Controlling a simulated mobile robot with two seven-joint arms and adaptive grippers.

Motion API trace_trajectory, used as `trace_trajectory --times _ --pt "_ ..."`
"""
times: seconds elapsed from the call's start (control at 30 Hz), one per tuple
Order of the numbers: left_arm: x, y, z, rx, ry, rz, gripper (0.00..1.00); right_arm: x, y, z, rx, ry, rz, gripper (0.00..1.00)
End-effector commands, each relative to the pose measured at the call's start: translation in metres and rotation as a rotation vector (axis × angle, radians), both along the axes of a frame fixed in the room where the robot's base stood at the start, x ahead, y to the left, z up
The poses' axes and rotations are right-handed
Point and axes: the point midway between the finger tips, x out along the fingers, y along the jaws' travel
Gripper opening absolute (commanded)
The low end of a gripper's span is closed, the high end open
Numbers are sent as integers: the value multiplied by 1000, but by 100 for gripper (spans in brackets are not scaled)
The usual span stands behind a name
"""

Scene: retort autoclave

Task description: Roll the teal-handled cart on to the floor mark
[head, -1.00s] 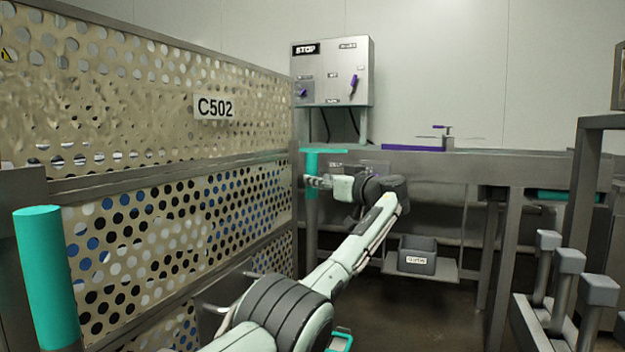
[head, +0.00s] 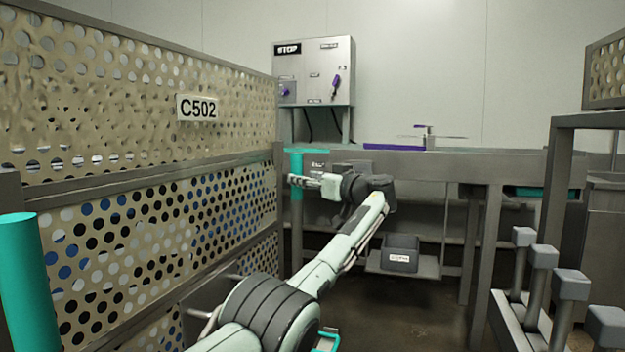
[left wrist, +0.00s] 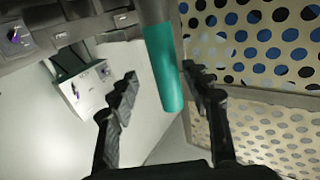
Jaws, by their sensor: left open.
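The cart (head: 160,164) has perforated beige panels in grey frames and a C502 label. It fills the left of the head view. One teal handle (head: 26,285) stands upright at its near end, cut by the left picture edge. Another teal handle (head: 293,160) is at its far end. My left gripper (head: 292,181) is at this far handle, open. In the left wrist view, the teal handle (left wrist: 164,70) shows between the two spread fingers of the gripper (left wrist: 160,75); I cannot tell whether they touch it. My right gripper and the floor mark are not in view.
A control box (head: 314,72) with a STOP label stands behind the far handle. A grey bench (head: 430,165) runs along the back wall, with a dark bin (head: 400,254) on a low shelf. Grey posts (head: 538,270) stand at right. Dark floor (head: 400,310) between is open.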

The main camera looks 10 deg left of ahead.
Motion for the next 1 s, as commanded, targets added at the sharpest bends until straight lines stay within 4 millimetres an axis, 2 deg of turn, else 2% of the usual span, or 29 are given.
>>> trace_trajectory --times 0.23,0.5,0.63,0.8,1.0 --pt "-15 -20 -2 -3 -1 -2 49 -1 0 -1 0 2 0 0" --pt "-51 -68 -1 -1 -2 -4 49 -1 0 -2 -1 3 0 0" --pt "-64 -84 0 -1 -1 -5 49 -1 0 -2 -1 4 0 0" --pt "-72 -94 0 1 -1 -3 49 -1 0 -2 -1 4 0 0" --pt "-74 -96 0 1 -1 -3 49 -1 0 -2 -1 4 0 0"
